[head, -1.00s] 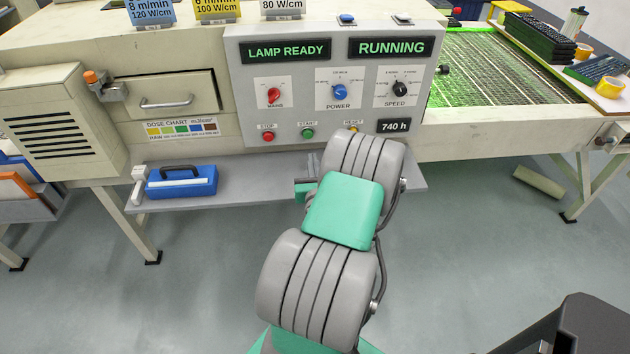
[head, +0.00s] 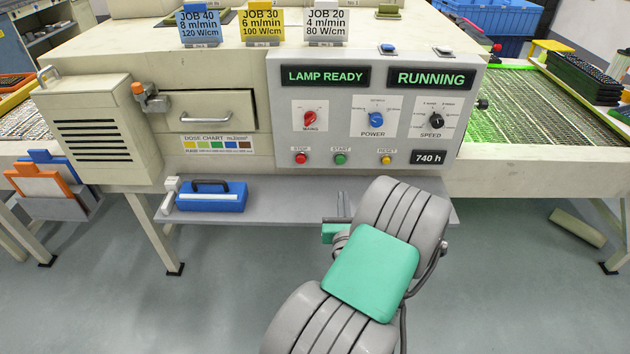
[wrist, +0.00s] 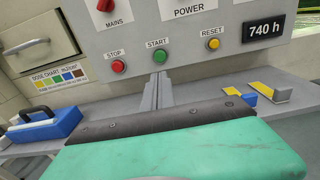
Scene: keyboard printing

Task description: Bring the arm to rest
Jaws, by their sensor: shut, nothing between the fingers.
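My gripper shows in the wrist view (wrist: 160,92) as two grey fingers pressed together, with nothing between them. They point toward the control panel, in front of it below the START button (wrist: 158,69). In the head view my grey and green arm covers most of the gripper, and only a small part shows at its left side. The arm stands in front of the control panel (head: 285,115), over the shelf's right part. The panel reads LAMP READY and RUNNING.
A grey shelf (head: 290,208) runs below the panel and carries a blue case (head: 211,202) at its left. A drawer (head: 205,110) is left of the panel. A green-lit conveyor (head: 545,105) lies to the right. The floor left of my arm is open.

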